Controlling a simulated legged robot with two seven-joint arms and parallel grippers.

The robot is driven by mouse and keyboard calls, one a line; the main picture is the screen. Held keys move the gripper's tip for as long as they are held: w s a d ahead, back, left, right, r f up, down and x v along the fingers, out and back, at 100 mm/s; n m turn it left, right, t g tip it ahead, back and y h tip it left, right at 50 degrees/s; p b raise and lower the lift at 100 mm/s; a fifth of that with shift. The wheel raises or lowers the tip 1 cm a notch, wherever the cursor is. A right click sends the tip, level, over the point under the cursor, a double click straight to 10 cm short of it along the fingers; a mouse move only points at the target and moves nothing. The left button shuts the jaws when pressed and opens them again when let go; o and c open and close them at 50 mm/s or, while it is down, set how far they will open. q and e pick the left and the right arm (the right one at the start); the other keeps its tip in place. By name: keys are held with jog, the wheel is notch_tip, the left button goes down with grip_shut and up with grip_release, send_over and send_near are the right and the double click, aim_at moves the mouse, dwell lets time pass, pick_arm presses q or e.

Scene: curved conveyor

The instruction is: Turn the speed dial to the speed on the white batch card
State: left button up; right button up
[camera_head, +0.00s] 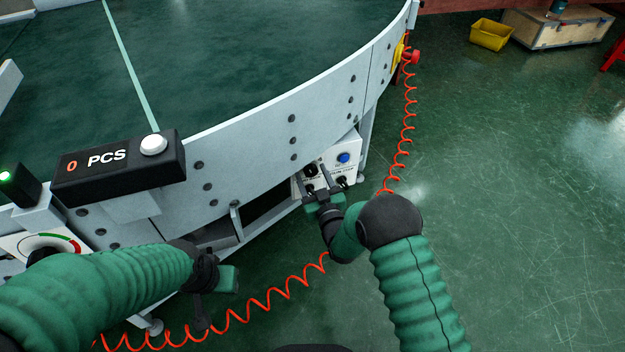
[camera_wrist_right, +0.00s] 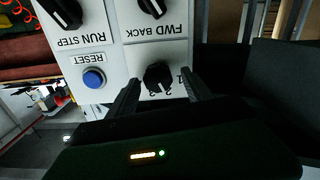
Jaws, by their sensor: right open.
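The speed dial (camera_wrist_right: 157,77) is a black knob with small numerals beside it, on a white control box (camera_head: 352,146) under the conveyor's edge. It also shows in the head view (camera_head: 310,169). My right gripper (camera_wrist_right: 161,92) is open, with one finger on each side of the dial; whether they touch it I cannot tell. The wrist picture is upside down, and the dial's exact setting is unclear. My left gripper (camera_head: 208,292) hangs low at the left, its jaws too dark to read. I cannot make out a white batch card in either view.
The box also carries a blue RESET button (camera_wrist_right: 94,78), a RUN/STEP knob (camera_wrist_right: 62,12) and a FWD/BACK knob (camera_wrist_right: 152,7). A counter (camera_head: 118,168) reads 0 PCS. A coiled red cable (camera_head: 270,298) crosses the floor. Open floor lies to the right.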

jog(key=shift+d, duration=0.1)
jog(key=shift+c, duration=1)
grip_shut()
jog(key=shift+r+m, duration=0.1)
jog(key=shift+m, duration=0.2)
jog(key=m+p, duration=0.1)
jog(key=m, duration=0.2)
jog(key=shift+d+p, duration=0.1)
jog(key=shift+p, duration=0.3)
jog(key=shift+d+m+p, duration=0.1)
jog(key=shift+m+p, duration=0.6)
jog(key=shift+m, duration=1.9)
